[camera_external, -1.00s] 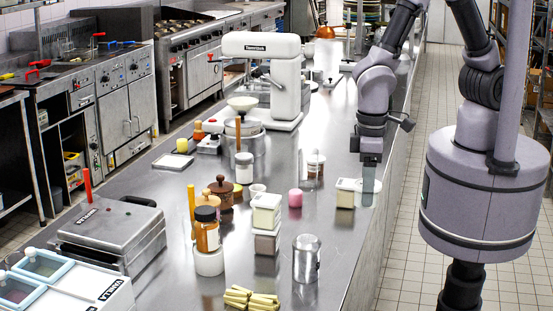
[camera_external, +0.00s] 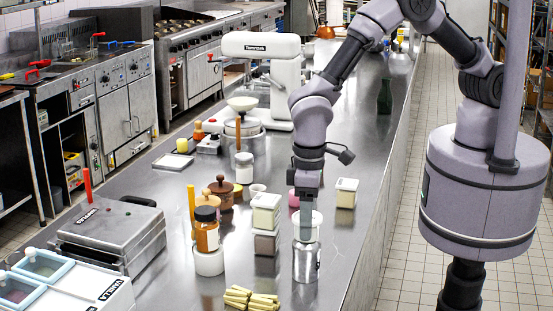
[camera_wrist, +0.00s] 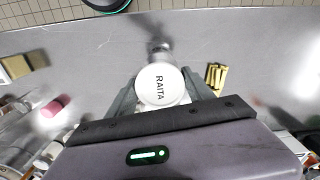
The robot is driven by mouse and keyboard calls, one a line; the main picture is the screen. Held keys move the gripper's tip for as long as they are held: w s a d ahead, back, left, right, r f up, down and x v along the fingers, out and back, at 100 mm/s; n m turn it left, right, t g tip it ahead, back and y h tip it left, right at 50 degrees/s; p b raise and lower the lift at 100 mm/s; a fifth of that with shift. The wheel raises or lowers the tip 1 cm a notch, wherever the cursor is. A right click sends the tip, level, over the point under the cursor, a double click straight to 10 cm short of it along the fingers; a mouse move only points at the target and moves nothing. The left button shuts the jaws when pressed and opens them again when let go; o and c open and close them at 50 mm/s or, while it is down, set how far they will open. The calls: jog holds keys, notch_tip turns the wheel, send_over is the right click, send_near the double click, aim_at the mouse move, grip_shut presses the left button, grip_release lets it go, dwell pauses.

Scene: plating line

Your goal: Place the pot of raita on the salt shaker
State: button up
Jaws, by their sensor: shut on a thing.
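The pot of raita (camera_external: 314,219) is a white pot, held between the fingers of my gripper (camera_external: 307,232). In the wrist view its round white lid (camera_wrist: 160,85) reads RAITA, and my gripper (camera_wrist: 160,98) is shut around its sides. The salt shaker (camera_external: 306,264) is a shiny metal cylinder standing upright on the counter, directly below the pot in the external view. In the wrist view the shaker (camera_wrist: 160,50) shows just beyond the lid, partly covered by the pot. My fingers overlap the shaker's top, so I cannot tell whether pot and shaker touch.
Yellow sticks (camera_external: 250,299) lie on the counter left of the shaker. A stack of two square containers (camera_external: 266,222) and an orange jar (camera_external: 206,231) stand further left. A pink item (camera_external: 293,198) and a pale box (camera_external: 346,193) stand behind. The counter right of the shaker is clear.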

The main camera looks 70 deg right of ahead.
jog(key=shift+f, duration=0.25)
jog(key=o, duration=1.4)
jog(key=shift+r, duration=0.1)
jog(key=shift+r, duration=0.1)
